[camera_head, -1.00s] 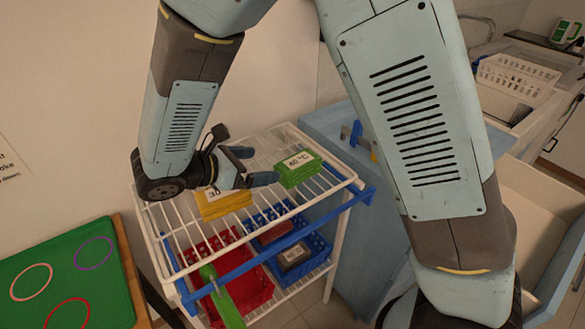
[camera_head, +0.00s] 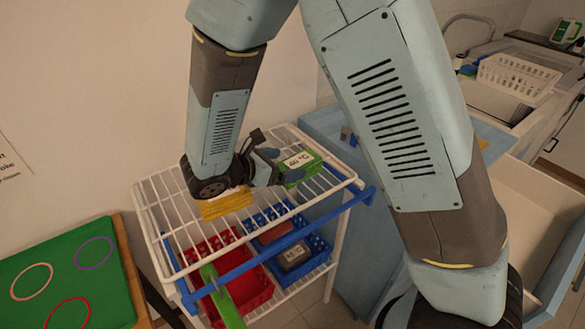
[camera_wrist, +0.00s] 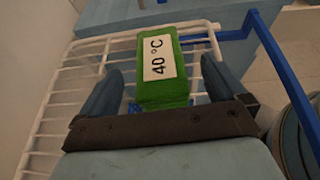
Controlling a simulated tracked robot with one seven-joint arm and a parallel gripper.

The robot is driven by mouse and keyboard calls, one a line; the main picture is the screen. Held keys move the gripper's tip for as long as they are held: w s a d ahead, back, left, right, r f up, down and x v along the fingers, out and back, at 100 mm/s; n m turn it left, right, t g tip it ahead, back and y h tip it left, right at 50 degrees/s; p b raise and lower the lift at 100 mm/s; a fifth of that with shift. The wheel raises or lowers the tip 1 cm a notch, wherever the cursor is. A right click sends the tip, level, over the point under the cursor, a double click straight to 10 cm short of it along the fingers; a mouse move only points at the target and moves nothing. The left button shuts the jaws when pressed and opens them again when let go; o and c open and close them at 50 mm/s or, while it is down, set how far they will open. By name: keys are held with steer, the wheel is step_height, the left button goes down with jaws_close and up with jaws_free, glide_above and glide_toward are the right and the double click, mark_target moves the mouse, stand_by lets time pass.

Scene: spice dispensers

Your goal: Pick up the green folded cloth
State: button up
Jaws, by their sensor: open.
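The green folded cloth (camera_head: 298,167) lies on the white wire top shelf and bears a white label reading "40 °C". In the wrist view the green cloth (camera_wrist: 168,93) sits between the two blue fingers of my gripper (camera_wrist: 160,88), with a gap on each side. My gripper (camera_head: 278,168) is open at the near left end of the cloth in the head view. Part of the cloth is hidden there by the fingers.
A yellow folded cloth (camera_head: 226,204) lies on the same wire shelf (camera_head: 165,215), partly behind my wrist. Below are a red basket (camera_head: 255,290) and a blue basket (camera_head: 318,248). A blue rail (camera_head: 240,270) runs along the shelf front. A green board (camera_head: 100,290) stands at left.

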mark_target(296, 162)
steer(key=x, duration=0.4)
steer(key=shift+w, duration=0.1)
steer(key=shift+c, duration=0.4)
steer(key=c, duration=1)
